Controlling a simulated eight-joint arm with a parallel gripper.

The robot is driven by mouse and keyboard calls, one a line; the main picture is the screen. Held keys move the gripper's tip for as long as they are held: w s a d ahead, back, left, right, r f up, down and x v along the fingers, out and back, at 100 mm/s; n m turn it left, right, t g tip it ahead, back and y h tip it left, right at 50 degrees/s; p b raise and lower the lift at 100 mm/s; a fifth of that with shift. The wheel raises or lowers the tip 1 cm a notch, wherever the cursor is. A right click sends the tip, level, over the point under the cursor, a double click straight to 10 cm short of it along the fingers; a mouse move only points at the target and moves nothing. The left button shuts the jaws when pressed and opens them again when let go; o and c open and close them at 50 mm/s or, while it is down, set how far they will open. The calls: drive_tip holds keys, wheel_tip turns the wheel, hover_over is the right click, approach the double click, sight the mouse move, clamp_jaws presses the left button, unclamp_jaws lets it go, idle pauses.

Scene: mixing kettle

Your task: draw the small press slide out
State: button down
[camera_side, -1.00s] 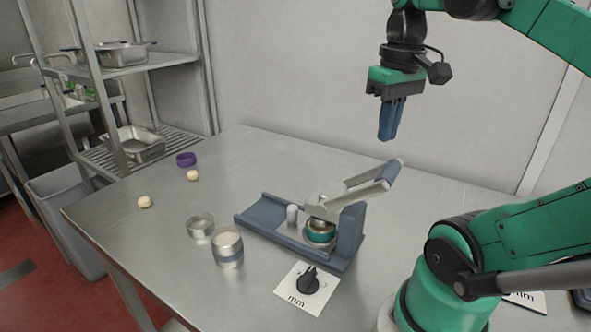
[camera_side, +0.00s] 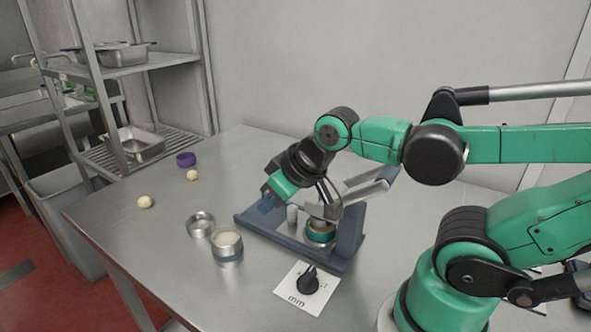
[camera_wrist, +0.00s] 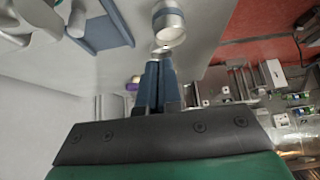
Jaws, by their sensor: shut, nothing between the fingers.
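The small press (camera_side: 345,238) stands on the steel table, a blue-grey base with a pale lever raised at its right end. Its slide (camera_side: 287,230) is a flat plate with a short pale upright peg (camera_side: 292,213). A teal and brass round piece (camera_side: 320,232) sits under the press head. My gripper (camera_side: 266,204) is tilted down to the left, over or behind the base's left end; the exact gap is unclear. Its blue fingers (camera_wrist: 158,78) are together and empty in the wrist view, where part of the press base (camera_wrist: 103,32) shows at upper left.
A metal cup (camera_side: 228,247) and a shallow metal ring (camera_side: 200,225) stand left of the press. A black dial (camera_side: 308,281) on a white card lies in front. Two pale balls and a purple ring (camera_side: 186,159) lie farther left. The table's left side is mostly clear.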

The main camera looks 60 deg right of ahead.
drive_tip(key=c, duration=1.5)
unclamp_jaws()
drive_tip(key=o, duration=0.7)
drive_tip(key=shift+w+d+m, duration=0.15)
drive_tip(key=shift+d+m, duration=0.05)
drive_tip(key=shift+m, duration=0.4)
drive_tip(key=shift+o, duration=0.6)
drive_tip(key=d+m+g, duration=0.1)
drive_tip(key=m, duration=0.3)
drive_tip(key=w+d+m+g, duration=0.1)
drive_tip(key=d+m, duration=0.1)
drive_tip(key=m, duration=0.3)
drive_tip(key=w+d+m+g, duration=0.1)
drive_tip(key=d+m, duration=0.1)
drive_tip(key=m, duration=0.2)
drive_tip(key=shift+w+d+f+m+g+h, duration=0.1)
drive_tip(key=shift+w+d+m+g+h, duration=0.1)
drive_tip(key=shift+m+g+h, duration=0.1)
drive_tip(key=m+g, duration=0.3)
drive_tip(key=m, duration=1)
hover_over(293, 207)
drive_tip(key=a, duration=0.1)
wheel_tip(293, 207, down, 2)
drive_tip(key=shift+f, duration=0.15)
drive_tip(key=shift+d+f+m+g, duration=0.3)
drive_tip(key=shift+d+m, duration=0.15)
drive_tip(key=shift+m, duration=0.55)
drive_tip(key=shift+f, duration=4.15)
